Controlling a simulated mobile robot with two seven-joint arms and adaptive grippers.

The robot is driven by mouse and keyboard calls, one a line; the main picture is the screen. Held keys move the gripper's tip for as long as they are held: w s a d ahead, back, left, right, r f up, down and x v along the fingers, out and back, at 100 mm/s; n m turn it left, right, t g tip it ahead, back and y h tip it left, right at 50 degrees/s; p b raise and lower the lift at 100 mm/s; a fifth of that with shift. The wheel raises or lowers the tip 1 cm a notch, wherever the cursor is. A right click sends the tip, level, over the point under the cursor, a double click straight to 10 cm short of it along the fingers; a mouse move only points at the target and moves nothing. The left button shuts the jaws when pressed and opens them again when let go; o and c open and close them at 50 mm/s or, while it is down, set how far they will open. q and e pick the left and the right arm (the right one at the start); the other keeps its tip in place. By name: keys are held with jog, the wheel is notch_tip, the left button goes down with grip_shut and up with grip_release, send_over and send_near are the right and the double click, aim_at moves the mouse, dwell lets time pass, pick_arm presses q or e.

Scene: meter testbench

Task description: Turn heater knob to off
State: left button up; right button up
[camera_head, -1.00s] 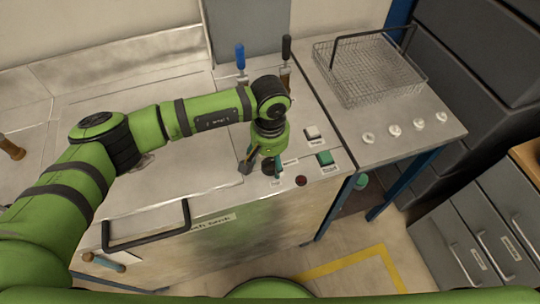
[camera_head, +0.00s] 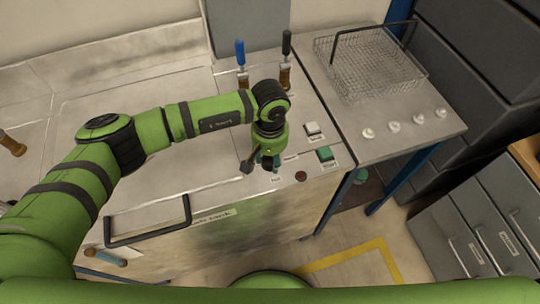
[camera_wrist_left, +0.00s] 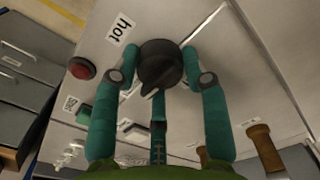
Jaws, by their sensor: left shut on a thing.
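The heater knob (camera_wrist_left: 158,64) is dark and round with a pointer ridge. It sits on the metal panel beside a white "hot" label (camera_wrist_left: 120,28), and its pointer faces down and slightly left in the left wrist view, away from the label. My left gripper (camera_wrist_left: 162,72) has its teal fingers on both sides of the knob, shut on it. In the head view my left gripper (camera_head: 262,164) is at the front edge of the bench top and largely hides the knob. My right gripper is not in view.
A red button (camera_wrist_left: 81,68) is close to the knob. A green switch (camera_head: 325,153) and a white switch (camera_head: 312,128) lie right of the gripper. Two upright levers, blue (camera_head: 240,52) and black (camera_head: 286,46), stand behind. A wire basket (camera_head: 370,65) is on the right table.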

pick_arm(q)
jog(key=shift+f, duration=0.1)
dwell(0.3)
jog(key=shift+f+n+b, duration=0.2)
jog(key=shift+n+b, duration=0.3)
jog(key=shift+b, duration=0.4)
jog(key=n+b, duration=1.3)
jog(key=b, duration=0.4)
jog(key=shift+s+f+n+b, duration=0.1)
jog(key=shift+f+n+b, duration=0.05)
jog(key=shift+n+b, duration=0.2)
jog(key=shift+r+n+b, duration=0.2)
jog(key=shift+n+b, duration=1)
jog(key=shift+n, duration=0.35)
jog(key=o, duration=1.2)
jog(key=shift+c, duration=0.2)
jog(key=shift+r, duration=0.1)
jog(key=shift+r, duration=0.15)
